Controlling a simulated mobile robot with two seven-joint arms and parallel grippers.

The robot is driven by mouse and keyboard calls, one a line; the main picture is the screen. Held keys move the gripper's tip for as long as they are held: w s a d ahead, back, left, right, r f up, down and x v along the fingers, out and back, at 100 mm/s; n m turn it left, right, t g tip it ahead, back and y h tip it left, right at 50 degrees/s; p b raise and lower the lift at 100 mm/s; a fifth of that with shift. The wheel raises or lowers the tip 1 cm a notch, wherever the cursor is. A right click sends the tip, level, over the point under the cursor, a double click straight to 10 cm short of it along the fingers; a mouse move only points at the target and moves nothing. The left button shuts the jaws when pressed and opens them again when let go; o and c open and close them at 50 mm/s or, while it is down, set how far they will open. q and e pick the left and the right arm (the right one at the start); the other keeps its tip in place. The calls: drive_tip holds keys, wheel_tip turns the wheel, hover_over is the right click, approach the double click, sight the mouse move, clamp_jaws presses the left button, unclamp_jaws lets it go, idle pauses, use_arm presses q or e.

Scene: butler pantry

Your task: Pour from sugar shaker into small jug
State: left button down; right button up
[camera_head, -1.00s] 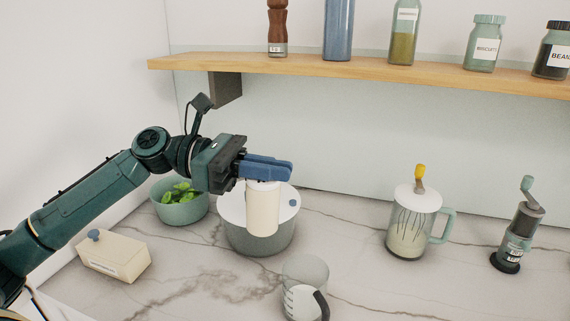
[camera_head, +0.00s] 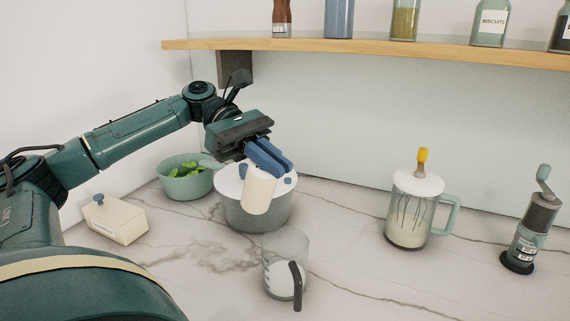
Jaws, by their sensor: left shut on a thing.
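The sugar shaker is a cream cylinder (camera_head: 258,192) held in my left gripper (camera_head: 268,156). The blue fingers are shut on its upper part. The shaker is slightly tilted, its lower end leaning to the left, and hangs in front of the white-lidded grey pot. The small jug (camera_head: 286,262) is a clear glass with a dark handle and white contents in its lower part. It stands upright on the counter, below and right of the shaker, apart from it. My right gripper is not in view.
The grey pot (camera_head: 243,212) stands behind the jug, beside a green bowl with leaves (camera_head: 185,183). A cream box (camera_head: 116,222) is at left. A glass mug with a whisk (camera_head: 409,220) and a grinder (camera_head: 530,232) stand at right. A wooden shelf (camera_head: 380,48) runs above. The counter between jug and mug is clear.

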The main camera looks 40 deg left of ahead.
sight(273, 185)
use_arm(q)
drive_tip(key=shift+d+f+y+b, duration=0.15)
drive_tip(key=shift+f+y+b, duration=0.3)
drive_tip(key=shift+f, duration=0.75)
drive_tip(key=shift+d+f+y+b, duration=0.15)
drive_tip(key=shift+f+y, duration=0.5)
drive_tip(key=shift+f, duration=0.55)
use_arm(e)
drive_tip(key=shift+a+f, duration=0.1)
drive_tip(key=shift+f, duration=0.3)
use_arm(q)
drive_tip(key=shift+r+p, duration=0.1)
drive_tip(key=shift+p, duration=0.2)
drive_tip(key=shift+d+y+p, duration=0.1)
drive_tip(key=shift+y+p, duration=0.2)
drive_tip(key=shift+y, duration=0.2)
drive_tip(key=shift+d+f+y+p, duration=0.3)
drive_tip(key=shift+y+p, duration=0.2)
drive_tip(key=shift+y, duration=0.5)
drive_tip(key=shift+d+f+y+p, duration=0.2)
drive_tip(key=shift+f+y+p, duration=0.25)
drive_tip(key=shift+y, duration=0.55)
drive_tip(key=shift+p, duration=0.35)
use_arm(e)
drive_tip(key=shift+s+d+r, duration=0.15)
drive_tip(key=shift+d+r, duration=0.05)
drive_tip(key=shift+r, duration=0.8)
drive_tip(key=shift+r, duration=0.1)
